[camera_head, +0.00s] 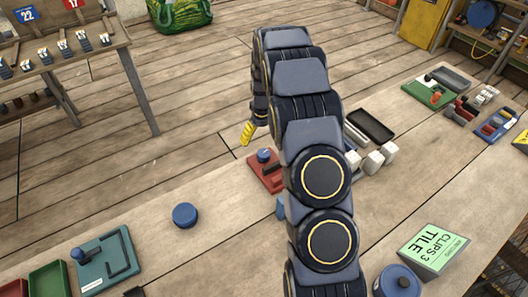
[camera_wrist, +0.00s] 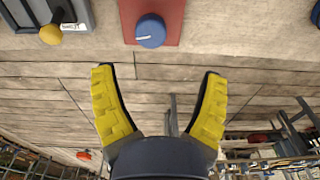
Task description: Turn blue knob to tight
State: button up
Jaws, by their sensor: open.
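The blue knob (camera_head: 264,155) sits on a red base (camera_head: 273,180) on the workbench, partly covered by my arm. In the wrist view the knob (camera_wrist: 151,31) is near the top edge on the red base (camera_wrist: 175,20), and a white mark on it points left. My gripper (camera_wrist: 158,73) has yellow fingers spread wide with nothing between them. The knob appears beyond the fingertips, apart from them. In the head view a yellow finger (camera_head: 247,132) shows just behind and left of the knob, past the bench's far edge.
A loose blue disc (camera_head: 185,215) and a teal slotted board (camera_head: 106,262) lie to the left. White blocks (camera_head: 374,162) and a black tray (camera_head: 370,126) are right of my arm. A grey box with a yellow knob (camera_wrist: 50,34) is at the wrist view's upper left.

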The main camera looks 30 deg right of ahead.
aim_at(264, 153)
jog(key=shift+d+f+n+g, duration=0.35)
jog(key=shift+d+n+g, duration=0.15)
jog(key=shift+d+n, duration=0.25)
notch_tip(264, 153, down, 8)
jog(key=shift+a+r, duration=0.1)
jog(key=shift+r, duration=0.05)
jog(key=c, duration=1.1)
